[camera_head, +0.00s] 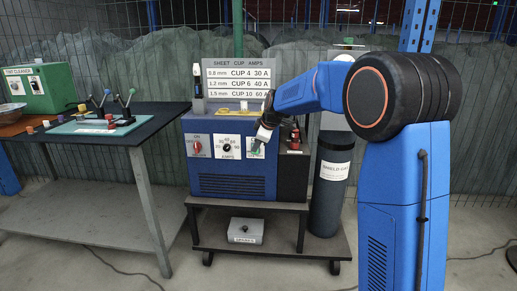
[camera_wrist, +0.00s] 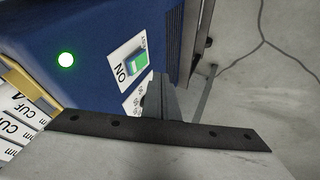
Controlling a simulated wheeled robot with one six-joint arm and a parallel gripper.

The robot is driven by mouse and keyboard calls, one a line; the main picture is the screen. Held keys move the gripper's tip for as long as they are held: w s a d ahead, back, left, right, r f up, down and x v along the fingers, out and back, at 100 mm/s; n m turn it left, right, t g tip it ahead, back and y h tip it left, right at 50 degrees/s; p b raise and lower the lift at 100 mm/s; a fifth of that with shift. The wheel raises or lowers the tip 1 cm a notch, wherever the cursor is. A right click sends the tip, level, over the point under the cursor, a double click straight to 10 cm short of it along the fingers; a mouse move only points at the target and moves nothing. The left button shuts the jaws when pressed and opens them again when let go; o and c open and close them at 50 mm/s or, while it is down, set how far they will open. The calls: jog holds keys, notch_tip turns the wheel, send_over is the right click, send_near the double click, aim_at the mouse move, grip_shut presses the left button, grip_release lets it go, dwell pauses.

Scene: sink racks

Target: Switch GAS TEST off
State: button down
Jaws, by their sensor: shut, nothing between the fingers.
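In the wrist view the green rocker switch (camera_wrist: 137,62) sits on a white plate with "ON" at one end; the other end's lettering is too small to read, as is any GAS TEST label. I cannot tell which way the rocker is tipped. My gripper (camera_head: 263,136) is shut and empty, close to the switch. Its dark fingers (camera_wrist: 160,84) appear beside the switch plate and hide part of a second white plate.
A round green light (camera_wrist: 66,60) glows on the machine. A cup and amps sign (camera_head: 237,80) stands behind it. A dark gas cylinder (camera_head: 331,185) stands at the right. A grey box (camera_head: 245,231) sits on the lower shelf. A workbench (camera_head: 88,133) is at the left.

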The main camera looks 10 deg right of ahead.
jog(key=v, duration=0.8)
jog(key=shift+r, duration=0.25)
jog(key=shift+s, duration=0.15)
